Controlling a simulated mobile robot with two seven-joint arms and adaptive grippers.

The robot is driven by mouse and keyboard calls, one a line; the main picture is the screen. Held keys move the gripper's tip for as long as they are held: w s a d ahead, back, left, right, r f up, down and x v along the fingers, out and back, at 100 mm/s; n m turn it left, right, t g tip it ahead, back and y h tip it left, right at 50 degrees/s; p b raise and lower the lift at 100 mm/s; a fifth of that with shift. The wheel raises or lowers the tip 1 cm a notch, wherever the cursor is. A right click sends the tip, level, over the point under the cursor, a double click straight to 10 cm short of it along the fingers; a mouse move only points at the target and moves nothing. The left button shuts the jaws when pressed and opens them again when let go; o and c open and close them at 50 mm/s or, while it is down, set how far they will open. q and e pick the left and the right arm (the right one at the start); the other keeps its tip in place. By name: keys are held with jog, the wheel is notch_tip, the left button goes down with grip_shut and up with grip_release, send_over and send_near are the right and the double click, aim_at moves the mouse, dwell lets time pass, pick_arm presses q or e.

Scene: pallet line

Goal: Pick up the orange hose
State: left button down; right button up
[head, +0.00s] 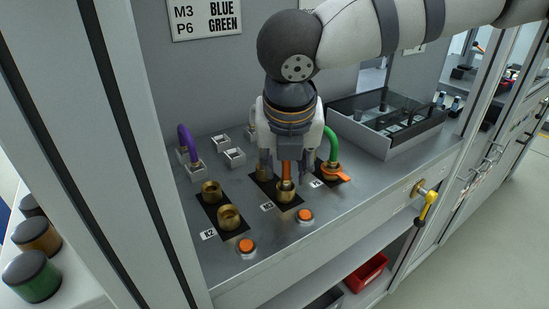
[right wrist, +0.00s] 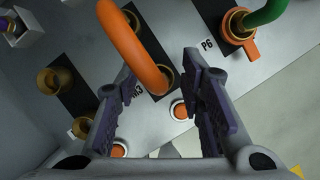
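The orange hose (head: 287,169) stands at the M3 panel, partly hidden by my right gripper (head: 286,160). In the right wrist view the orange hose (right wrist: 135,48) arches up from a brass fitting beside the M3 label. My right gripper (right wrist: 160,68) points down over it with its fingers apart. The hose passes between the fingers in that view, with gaps visible on both sides. The far end of the hose is cut off by the frame top. My left gripper is in neither view.
A green hose (head: 334,146) with an orange lever stands close right at P6. A purple hose (head: 186,142) is at the left. Orange buttons (head: 305,216) line the front edge. A grey bin (head: 415,139) stands at the right.

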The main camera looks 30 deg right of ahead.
grip_shut()
jog(key=shift+r, duration=0.1)
